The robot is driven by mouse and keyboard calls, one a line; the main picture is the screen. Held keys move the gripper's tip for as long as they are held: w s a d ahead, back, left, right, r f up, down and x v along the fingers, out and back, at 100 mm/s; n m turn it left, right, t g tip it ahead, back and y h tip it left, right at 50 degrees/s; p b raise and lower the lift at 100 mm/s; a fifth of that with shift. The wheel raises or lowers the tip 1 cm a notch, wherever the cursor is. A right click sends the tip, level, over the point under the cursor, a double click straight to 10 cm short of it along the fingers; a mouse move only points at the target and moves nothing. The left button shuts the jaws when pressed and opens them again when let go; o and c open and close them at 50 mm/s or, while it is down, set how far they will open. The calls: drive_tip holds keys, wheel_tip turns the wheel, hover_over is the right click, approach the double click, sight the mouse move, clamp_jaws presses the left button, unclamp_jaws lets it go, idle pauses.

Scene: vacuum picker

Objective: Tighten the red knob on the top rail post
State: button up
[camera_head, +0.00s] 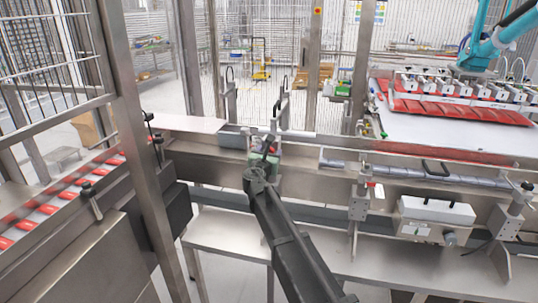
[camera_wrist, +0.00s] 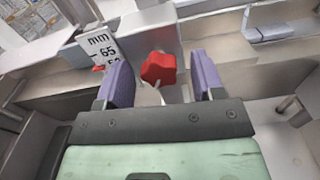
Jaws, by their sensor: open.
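The red knob (camera_wrist: 158,69) shows in the wrist view on a metal rail post (camera_wrist: 150,32). My gripper (camera_wrist: 160,62) is open. Its two purple fingers stand on either side of the knob, with a visible gap to each in the picture. The depth between fingertips and knob is hard to judge. A white mm scale plate (camera_wrist: 101,46) with the number 65 is left of the knob. In the head view my gripper (camera_head: 264,152) is at the conveyor rail, and I cannot make out this knob there.
A steel conveyor rail (camera_head: 440,172) runs across the head view. A white control box (camera_head: 436,210) hangs at its right. A slanted frame post (camera_head: 135,130) stands left of my arm. A teal picker arm (camera_head: 497,43) is at the upper right, above red packs (camera_head: 455,108).

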drive_tip(key=c, duration=0.9)
drive_tip(key=shift+m, duration=0.4)
drive_tip(key=shift+r+m, duration=0.15)
drive_tip(key=shift+m, duration=14.45)
drive_tip(key=shift+s, duration=0.1)
